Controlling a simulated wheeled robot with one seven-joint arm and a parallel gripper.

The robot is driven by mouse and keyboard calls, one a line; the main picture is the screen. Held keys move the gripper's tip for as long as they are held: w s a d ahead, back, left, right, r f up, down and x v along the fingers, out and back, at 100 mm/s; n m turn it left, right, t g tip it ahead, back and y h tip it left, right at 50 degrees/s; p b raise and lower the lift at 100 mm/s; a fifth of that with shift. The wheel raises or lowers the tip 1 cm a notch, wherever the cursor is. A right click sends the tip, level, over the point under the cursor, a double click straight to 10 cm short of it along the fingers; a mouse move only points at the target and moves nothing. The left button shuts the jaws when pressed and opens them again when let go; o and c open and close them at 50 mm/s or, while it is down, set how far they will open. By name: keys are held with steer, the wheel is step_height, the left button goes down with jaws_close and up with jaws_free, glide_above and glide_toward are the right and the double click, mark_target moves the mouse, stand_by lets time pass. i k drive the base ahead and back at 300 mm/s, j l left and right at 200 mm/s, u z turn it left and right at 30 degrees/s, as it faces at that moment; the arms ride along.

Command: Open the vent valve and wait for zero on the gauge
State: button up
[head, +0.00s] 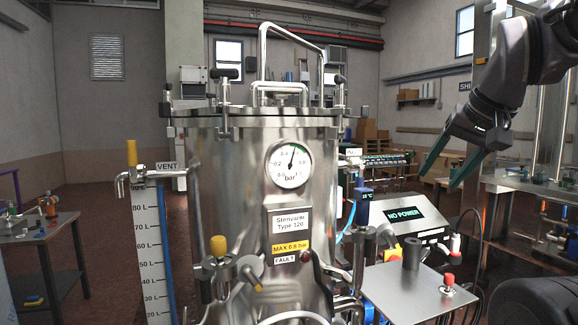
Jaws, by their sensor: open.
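The steel vessel (235,200) stands in the middle of the head view. The vent valve, with an upright yellow handle (131,153), is on the pipe at its left, beside the VENT label (168,166). The round pressure gauge (288,165) is on the vessel's front. Its needle points up and slightly right, away from the scale's lower ends; the exact reading is too small to tell. My gripper (440,180) hangs at the right, open and empty, its green fingers apart. It is well to the right of the gauge and far from the vent valve.
A second yellow-handled valve (218,246) sits low on the vessel's left front. A display (403,213) reads NO POWER. A steel box with a red button (448,281) stands at front right. A cluttered table (50,232) is at far left.

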mark_target(131, 146)
steer(key=u, duration=1.55)
